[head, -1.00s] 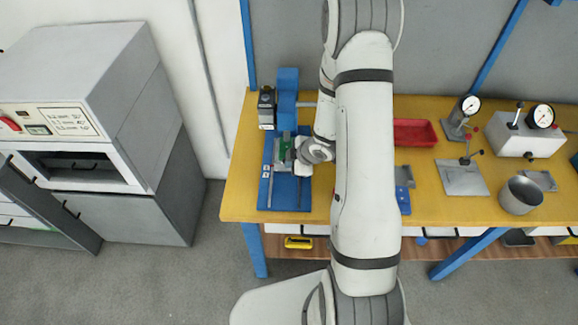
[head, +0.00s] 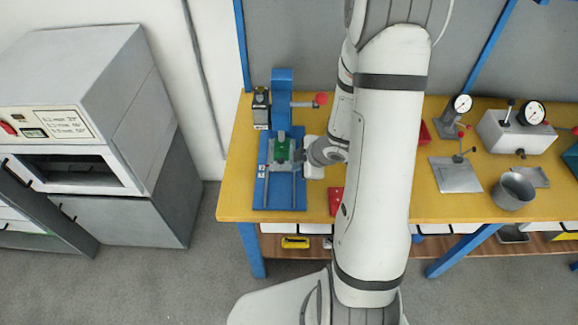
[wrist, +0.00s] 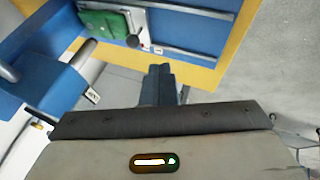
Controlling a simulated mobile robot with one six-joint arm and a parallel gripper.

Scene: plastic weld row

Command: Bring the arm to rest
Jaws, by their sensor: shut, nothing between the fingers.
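My arm reaches over the yellow workbench (head: 235,195). My gripper (head: 312,171) is just to the right of a blue press fixture (head: 282,196). In the wrist view my gripper (wrist: 160,84) is shut, with nothing held. A green part (head: 282,149) sits in a grey holder on the fixture. The green part also shows in the wrist view (wrist: 104,24), above and left of the fingers. My forearm hides part of the bench behind it.
The press has a column and a red-knobbed lever (head: 320,99) close to my wrist. Two dial gauges (head: 462,103) (head: 531,113), a grey plate (head: 456,176) and a metal cup (head: 513,191) stand to the right. A grey oven (head: 85,100) stands left. The bench's front left corner is clear.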

